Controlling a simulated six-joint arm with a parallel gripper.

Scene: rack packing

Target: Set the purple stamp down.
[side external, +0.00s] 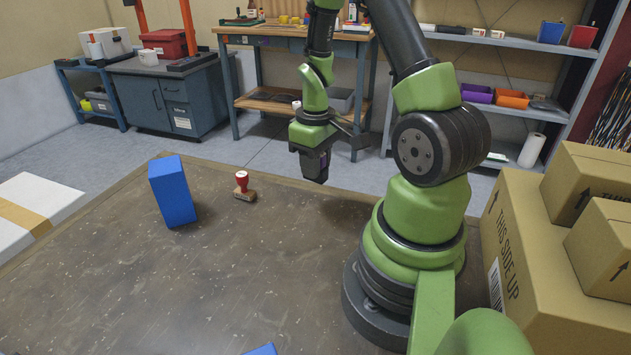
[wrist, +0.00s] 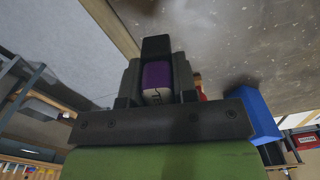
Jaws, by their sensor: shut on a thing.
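My gripper (side external: 316,170) is shut on the purple stamp (wrist: 157,74) and hangs near the far edge of the brown table (side external: 230,270). In the wrist view the stamp's purple part and pale end show between the two dark fingers of my gripper (wrist: 157,85). In the side view only a sliver of purple shows at the fingers; the rest is hidden. The stamp seems to be held above the table, but its exact height is hard to tell.
A red-handled stamp (side external: 242,187) stands on the table left of my gripper. A tall blue block (side external: 172,192) stands farther left. Another blue thing (side external: 262,350) shows at the bottom edge. Cardboard boxes (side external: 540,255) are at the right. The middle of the table is clear.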

